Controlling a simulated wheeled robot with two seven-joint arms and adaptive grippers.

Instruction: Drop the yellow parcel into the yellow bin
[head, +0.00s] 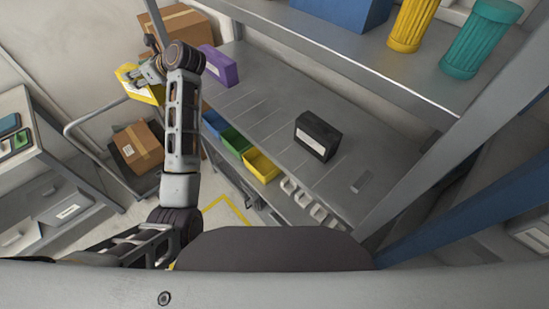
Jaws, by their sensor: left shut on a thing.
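The yellow parcel (152,95) is at the upper left of the head view, partly hidden by my left gripper (146,78). That gripper is shut on the parcel and holds it, with a cart behind or below it. The yellow bin (264,178) is an open box at the front edge of the grey workbench, at the end of a row of bins. It is to the right of and lower in the picture than the gripper, well apart from it. My right gripper is not in view.
A green bin (235,142) and a blue bin (215,122) stand beside the yellow one. A black box (317,137) and a purple box (221,66) are on the workbench (280,85). Cardboard boxes (138,147) sit on the cart at left. A shelf overhangs at upper right.

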